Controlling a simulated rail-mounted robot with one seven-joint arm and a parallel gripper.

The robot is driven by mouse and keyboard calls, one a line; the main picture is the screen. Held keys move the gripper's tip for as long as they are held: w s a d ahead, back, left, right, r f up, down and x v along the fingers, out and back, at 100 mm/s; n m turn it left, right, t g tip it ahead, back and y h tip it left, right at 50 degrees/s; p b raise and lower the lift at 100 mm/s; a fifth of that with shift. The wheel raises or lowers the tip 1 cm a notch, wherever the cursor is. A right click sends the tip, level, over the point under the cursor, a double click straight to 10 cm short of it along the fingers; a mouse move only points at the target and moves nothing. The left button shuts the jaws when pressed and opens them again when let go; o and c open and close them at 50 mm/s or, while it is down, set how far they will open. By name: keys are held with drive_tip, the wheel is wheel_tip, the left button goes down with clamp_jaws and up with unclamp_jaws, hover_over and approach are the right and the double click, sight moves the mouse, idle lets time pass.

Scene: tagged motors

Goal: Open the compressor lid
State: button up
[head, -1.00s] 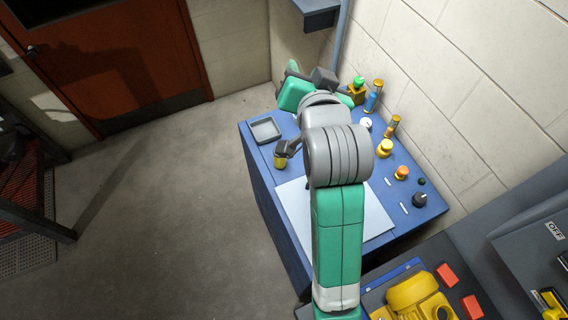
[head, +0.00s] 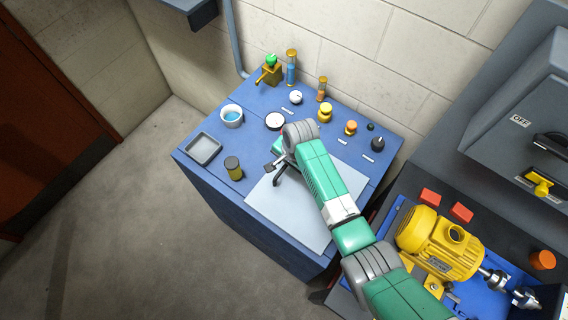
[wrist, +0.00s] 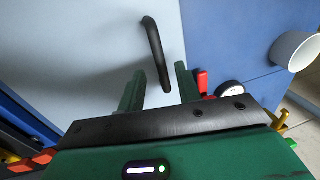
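The pale grey-blue lid panel (head: 285,215) lies flat and closed in the blue cabinet's top, taking it as the compressor lid. Its black bar handle (head: 279,178) stands up from the panel, and it also shows in the wrist view (wrist: 154,45). My gripper (wrist: 160,88) is open, its two green fingers apart. The near end of the handle appears between the fingertips, and the rest extends beyond them; I cannot tell whether they touch it. In the head view my arm hides most of the gripper.
The cabinet top holds a grey tray (head: 204,149), a dark-yellow canister (head: 233,168), a white cup (head: 231,116), gauges and several fittings along the back. A yellow motor (head: 438,245) sits on the bench at right. A wall stands behind; open floor (head: 140,230) lies at left.

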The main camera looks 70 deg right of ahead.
drive_tip(key=shift+w+f, duration=0.2)
drive_tip(key=shift+f, duration=0.6)
drive_tip(key=shift+c, duration=0.2)
clamp_jaws()
drive_tip(key=shift+r, duration=0.1)
